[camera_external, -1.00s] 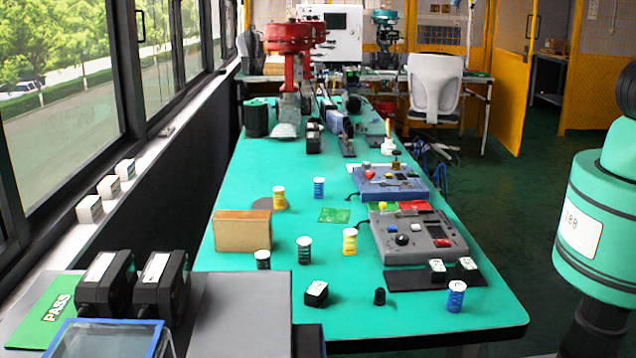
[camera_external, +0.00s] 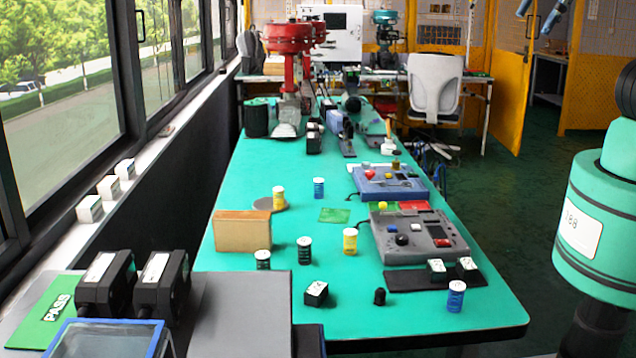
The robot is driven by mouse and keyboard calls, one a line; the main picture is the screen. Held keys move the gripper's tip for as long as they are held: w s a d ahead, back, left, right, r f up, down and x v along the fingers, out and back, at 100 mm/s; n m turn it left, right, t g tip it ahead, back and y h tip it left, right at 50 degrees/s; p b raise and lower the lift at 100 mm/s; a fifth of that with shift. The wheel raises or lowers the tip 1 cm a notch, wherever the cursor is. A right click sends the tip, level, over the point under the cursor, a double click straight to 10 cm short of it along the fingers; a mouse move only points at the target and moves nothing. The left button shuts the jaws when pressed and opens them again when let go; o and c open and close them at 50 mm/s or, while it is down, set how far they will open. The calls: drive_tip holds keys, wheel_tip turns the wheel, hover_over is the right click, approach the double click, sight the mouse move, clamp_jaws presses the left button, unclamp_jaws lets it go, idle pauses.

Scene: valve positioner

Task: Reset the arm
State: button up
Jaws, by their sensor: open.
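My gripper (camera_external: 539,14) shows only in part at the top right edge of the external view. Its two bluish-grey fingertips stand apart, with nothing seen between them. The rest of the gripper is cut off by the top of the picture. It appears high up, over the background of the orange partition to the right of the table, away from the things on the table.
A long green table (camera_external: 350,290) holds a cardboard box (camera_external: 242,231), small jars, a grey control box (camera_external: 418,238), a blue control box (camera_external: 389,184) and a red valve actuator (camera_external: 288,40). A white chair (camera_external: 434,84) stands behind. Dark floor lies to the table's right.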

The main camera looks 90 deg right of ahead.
drive_tip(key=shift+f, duration=0.1)
wheel_tip(320, 180, down, 9)
drive_tip(key=b, duration=0.9)
drive_tip(key=shift+f+b, duration=0.2)
drive_tip(key=shift+b, duration=0.1)
drive_tip(key=shift+o, duration=0.2)
